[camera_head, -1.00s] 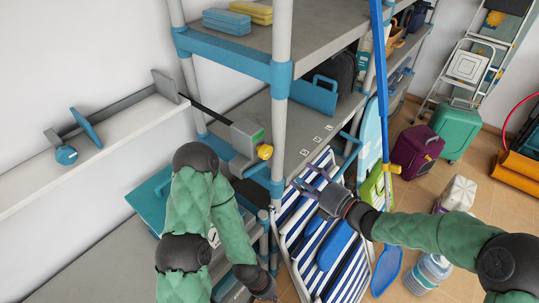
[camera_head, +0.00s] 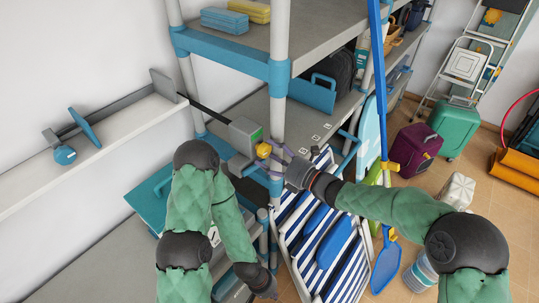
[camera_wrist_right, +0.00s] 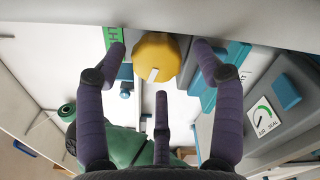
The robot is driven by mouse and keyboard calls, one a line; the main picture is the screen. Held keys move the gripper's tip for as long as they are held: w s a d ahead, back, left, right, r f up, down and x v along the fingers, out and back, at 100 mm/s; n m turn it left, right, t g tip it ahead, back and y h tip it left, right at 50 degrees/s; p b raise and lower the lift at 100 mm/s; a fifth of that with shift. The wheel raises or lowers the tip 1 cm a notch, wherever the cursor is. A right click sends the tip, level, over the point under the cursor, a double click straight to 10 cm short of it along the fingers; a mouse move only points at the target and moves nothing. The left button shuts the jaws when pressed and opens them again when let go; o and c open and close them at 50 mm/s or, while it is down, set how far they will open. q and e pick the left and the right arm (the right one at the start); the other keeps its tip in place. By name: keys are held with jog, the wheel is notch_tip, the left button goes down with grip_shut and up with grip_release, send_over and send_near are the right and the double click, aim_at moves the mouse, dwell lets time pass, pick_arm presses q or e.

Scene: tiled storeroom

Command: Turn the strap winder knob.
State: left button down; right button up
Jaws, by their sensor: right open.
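The yellow strap winder knob (camera_head: 264,150) sits on the side of the grey winder box (camera_head: 242,134), which is mounted by the shelf post. In the right wrist view the knob (camera_wrist_right: 155,58) is round, with a short white mark on its lower face. My right gripper (camera_head: 272,160) is at the knob. Its purple fingers are spread, two of them on either side of the knob and a third below; I see gaps between fingers and knob. My left gripper (camera_head: 263,284) hangs low at the bottom of the head view, its fingers not clear.
A dark strap runs from the winder box to a grey bracket (camera_head: 163,85) on the white wall ledge (camera_head: 90,158). The shelf post (camera_head: 279,100) stands close to the knob. A blue pole (camera_head: 380,90) and striped folded chairs (camera_head: 325,245) stand near my right arm.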

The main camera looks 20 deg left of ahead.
jog(key=shift+w+a, duration=0.1)
jog(key=shift+a, duration=0.15)
jog(key=c, duration=1.1)
jog(key=shift+f, duration=0.15)
